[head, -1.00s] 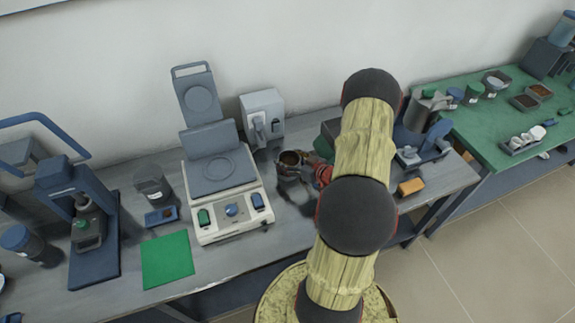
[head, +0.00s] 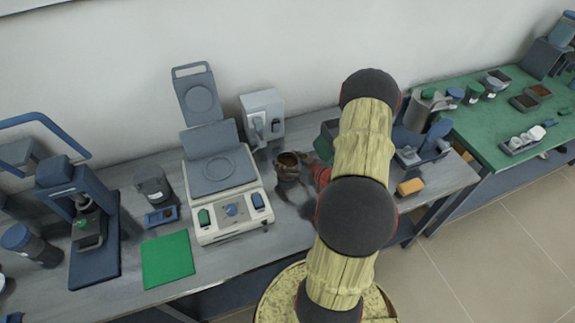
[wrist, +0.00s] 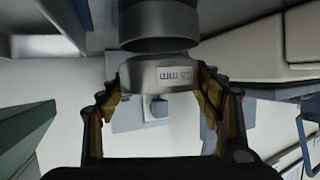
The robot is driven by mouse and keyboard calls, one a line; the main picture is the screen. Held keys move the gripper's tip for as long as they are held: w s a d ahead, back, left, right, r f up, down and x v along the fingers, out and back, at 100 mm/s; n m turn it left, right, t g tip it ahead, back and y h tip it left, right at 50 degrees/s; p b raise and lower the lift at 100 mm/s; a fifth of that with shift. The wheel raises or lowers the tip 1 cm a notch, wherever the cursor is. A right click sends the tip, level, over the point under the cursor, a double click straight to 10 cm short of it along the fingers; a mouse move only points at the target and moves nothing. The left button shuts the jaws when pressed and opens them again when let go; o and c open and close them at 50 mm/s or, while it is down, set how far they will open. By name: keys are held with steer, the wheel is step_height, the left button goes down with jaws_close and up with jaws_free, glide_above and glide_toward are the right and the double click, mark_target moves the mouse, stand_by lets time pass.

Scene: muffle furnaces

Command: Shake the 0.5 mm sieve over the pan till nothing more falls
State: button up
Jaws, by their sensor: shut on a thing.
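The 0.5 mm sieve (wrist: 160,72) is a grey metal cup whose label appears upside down in the wrist view. My gripper (wrist: 160,84) is shut on it, with one finger on each side. In the head view the sieve (head: 288,160) is right of the balance, with brown material inside its open top. A dark grey round vessel (wrist: 160,25), apparently the pan, lies close against the sieve in the wrist view. Its inside is hidden, and I cannot tell whether the two touch. My arm hides most of the gripper in the head view.
The balance (head: 231,210) with its raised lid stands just left of the sieve. A grey dispenser box (head: 262,116) is behind. A green mat (head: 167,260) lies front left. An orange block (head: 411,187) and a blue stand (head: 433,142) are right of my arm.

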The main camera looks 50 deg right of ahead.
steer(key=shift+d, duration=0.55)
steer(key=shift+a, duration=1.3)
steer(key=shift+d, duration=1.35)
steer(key=shift+a, duration=0.1)
steer(key=shift+a, duration=1.2)
steer(key=d, duration=0.2)
steer(key=shift+d, duration=0.3)
steer(key=shift+r, duration=0.1)
